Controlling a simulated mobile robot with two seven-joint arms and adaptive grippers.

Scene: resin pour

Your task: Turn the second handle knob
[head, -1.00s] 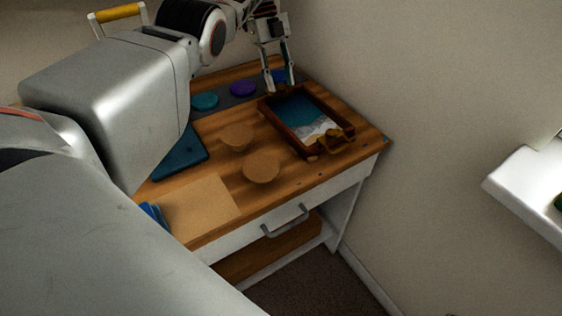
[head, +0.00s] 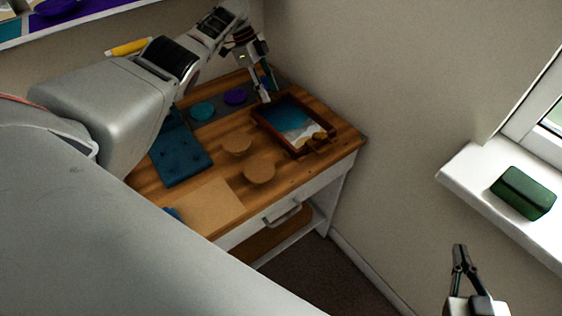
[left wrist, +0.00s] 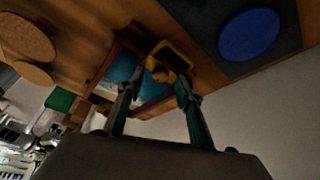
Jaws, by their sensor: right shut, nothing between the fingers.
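The wooden tray (head: 300,148) with a blue and white resin picture lies at the right of the workbench. A brass handle (head: 318,141) with a knob is on its near end. My left gripper (head: 267,94) is over the tray's far end and hides that end in the head view. In the left wrist view a brass handle with its knob (left wrist: 163,74) shows between the tips of my left gripper (left wrist: 155,90), whose fingers are apart. I cannot tell whether they touch it. My right gripper (head: 459,247) is shut and empty, away from the bench at lower right.
Two cork discs (head: 259,171), a dark blue board (head: 181,158) and a tan sheet (head: 208,207) are on the workbench. Teal (head: 202,110) and purple (head: 235,97) discs lie on a dark strip at the back. A green block (head: 523,192) sits on the windowsill.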

